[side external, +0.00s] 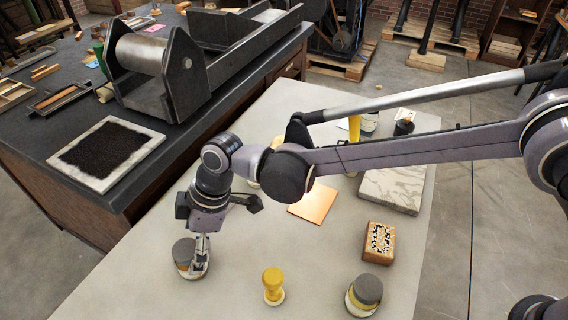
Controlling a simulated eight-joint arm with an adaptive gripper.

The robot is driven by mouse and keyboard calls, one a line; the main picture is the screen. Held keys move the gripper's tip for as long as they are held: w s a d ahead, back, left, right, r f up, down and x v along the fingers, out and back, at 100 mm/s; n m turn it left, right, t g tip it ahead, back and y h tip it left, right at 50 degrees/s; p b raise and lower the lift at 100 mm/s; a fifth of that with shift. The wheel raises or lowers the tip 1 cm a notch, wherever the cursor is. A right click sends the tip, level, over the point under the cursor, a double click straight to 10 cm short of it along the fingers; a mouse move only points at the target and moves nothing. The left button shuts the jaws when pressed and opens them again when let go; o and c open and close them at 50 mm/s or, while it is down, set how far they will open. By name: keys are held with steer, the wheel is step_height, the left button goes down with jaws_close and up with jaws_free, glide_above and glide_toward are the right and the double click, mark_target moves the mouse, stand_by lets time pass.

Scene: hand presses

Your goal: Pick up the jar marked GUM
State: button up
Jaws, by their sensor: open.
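My gripper (199,262) points down at the front left of the pale table. It is open, and its fingers are right beside and partly in front of a small grey-lidded jar (182,252). I cannot tell whether they touch the jar. Another grey-lidded jar (366,291) with a yellow band stands at the front right. No lettering is readable on either jar, so I cannot tell which one is marked GUM. More containers at the back (369,122) are partly hidden by my arm.
The pale table (130,285) also holds a yellow knobbed tool (273,285), a box with a speckled top (379,243), a copper plate (313,204) and a marble slab (392,188). A dark bench (55,120) with a roller press (150,60) stands at the left.

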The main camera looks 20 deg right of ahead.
steer(key=shift+x, duration=2.85)
steer(key=shift+w, duration=0.1)
steer(key=shift+c, duration=0.3)
steer(key=c, duration=1.4)
